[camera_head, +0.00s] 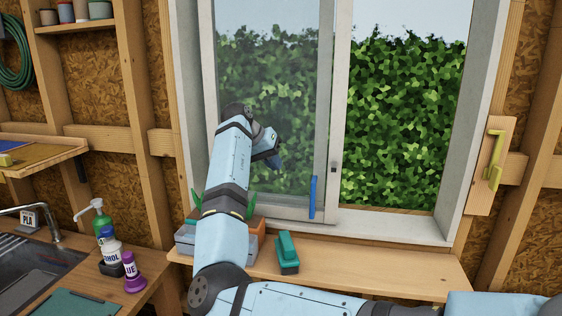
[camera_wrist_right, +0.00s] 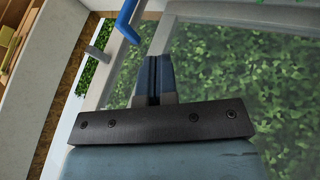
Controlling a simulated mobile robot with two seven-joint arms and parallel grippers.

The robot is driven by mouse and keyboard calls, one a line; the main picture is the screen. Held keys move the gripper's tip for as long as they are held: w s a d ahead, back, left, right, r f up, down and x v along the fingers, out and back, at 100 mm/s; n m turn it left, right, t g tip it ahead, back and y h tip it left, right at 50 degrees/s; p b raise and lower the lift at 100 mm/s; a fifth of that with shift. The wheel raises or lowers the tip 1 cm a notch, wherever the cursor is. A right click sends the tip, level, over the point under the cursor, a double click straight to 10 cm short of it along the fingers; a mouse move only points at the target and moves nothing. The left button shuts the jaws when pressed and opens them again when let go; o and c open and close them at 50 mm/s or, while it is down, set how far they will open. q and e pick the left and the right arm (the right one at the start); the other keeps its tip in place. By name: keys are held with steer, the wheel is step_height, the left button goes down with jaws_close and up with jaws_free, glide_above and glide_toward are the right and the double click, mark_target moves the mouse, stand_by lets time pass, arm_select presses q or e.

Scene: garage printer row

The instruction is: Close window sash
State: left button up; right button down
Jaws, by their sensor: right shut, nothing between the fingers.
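The window sash (camera_head: 329,100) is a pale-framed sliding pane at the left of the window. The right half of the opening shows no pane, only the hedge outside. A blue upright handle (camera_head: 313,197) sits low on the sash's right stile; it also shows in the right wrist view (camera_wrist_right: 127,22), beyond the fingers and a little left. My right gripper (camera_head: 276,160) is in front of the sash glass, left of and above the handle, apart from it. Its dark fingers (camera_wrist_right: 154,70) are together and empty. My left gripper is not in view.
A wooden shelf (camera_head: 390,275) runs below the window with a green stapler-like object (camera_head: 287,253) and a grey bin (camera_head: 185,238) on it. Bottles (camera_head: 112,255) stand by the sink at left.

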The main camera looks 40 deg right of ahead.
mark_target(290, 178)
steer(key=p+x, duration=0.1)
steer(key=x, duration=0.6)
steer(key=shift+s+d+f, duration=0.1)
steer(key=shift+d+f, duration=0.05)
steer(key=shift+d, duration=0.15)
steer(key=s+d, duration=0.1)
steer(key=s+d+p, duration=0.1)
steer(key=s, duration=0.1)
steer(key=shift+d, duration=0.15)
steer(key=shift+d, duration=0.1)
